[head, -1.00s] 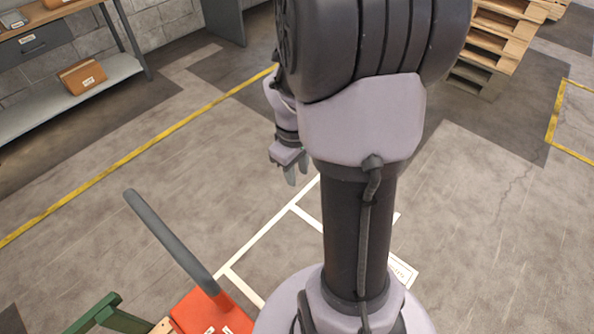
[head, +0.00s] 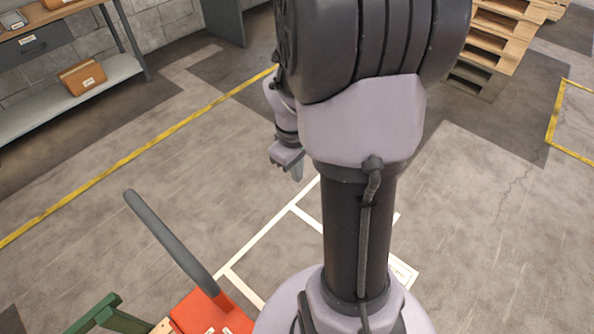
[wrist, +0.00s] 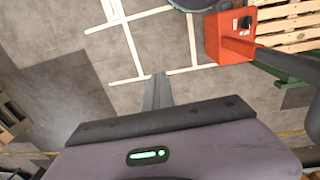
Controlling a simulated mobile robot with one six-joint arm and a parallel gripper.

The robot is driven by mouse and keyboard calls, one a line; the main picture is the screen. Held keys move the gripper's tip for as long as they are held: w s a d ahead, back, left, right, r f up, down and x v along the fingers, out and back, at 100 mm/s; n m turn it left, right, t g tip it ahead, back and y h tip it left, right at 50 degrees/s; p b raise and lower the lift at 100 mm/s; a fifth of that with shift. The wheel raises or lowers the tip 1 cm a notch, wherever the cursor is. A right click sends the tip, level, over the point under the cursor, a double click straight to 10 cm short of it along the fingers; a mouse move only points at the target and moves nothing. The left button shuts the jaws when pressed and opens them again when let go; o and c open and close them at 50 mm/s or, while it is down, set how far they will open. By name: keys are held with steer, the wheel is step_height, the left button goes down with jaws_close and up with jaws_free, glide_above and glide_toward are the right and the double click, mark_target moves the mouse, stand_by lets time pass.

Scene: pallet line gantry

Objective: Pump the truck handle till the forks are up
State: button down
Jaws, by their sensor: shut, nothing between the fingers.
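The truck handle (head: 170,242) is a dark grey bar that rises, tilted, from the orange truck body (head: 208,314) at the bottom of the head view. In the wrist view the orange body (wrist: 228,40) is at the upper right, and the handle (wrist: 288,65) runs from it toward the right edge. My gripper (head: 297,173) is up and to the right of the handle, apart from it. Its fingers (wrist: 157,90) are together and empty over the floor in the wrist view. The forks cannot be made out.
Wooden pallet slats (wrist: 290,22) lie beside the truck body, with a green bar (head: 108,314) near it. A workbench with a shelf (head: 70,95) stands at the upper left, stacked pallets (head: 497,40) at the upper right. The floor between is clear, with white and yellow lines.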

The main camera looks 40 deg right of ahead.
stand_by(0.5)
steer(key=c, duration=1.2)
jaws_free()
steer(key=shift+o, duration=0.2)
step_height(320, 180, up, 17)
steer(key=a+p, duration=0.1)
steer(key=p, duration=0.7)
steer(key=shift+a+r, duration=0.15)
steer(key=shift+r, duration=0.05)
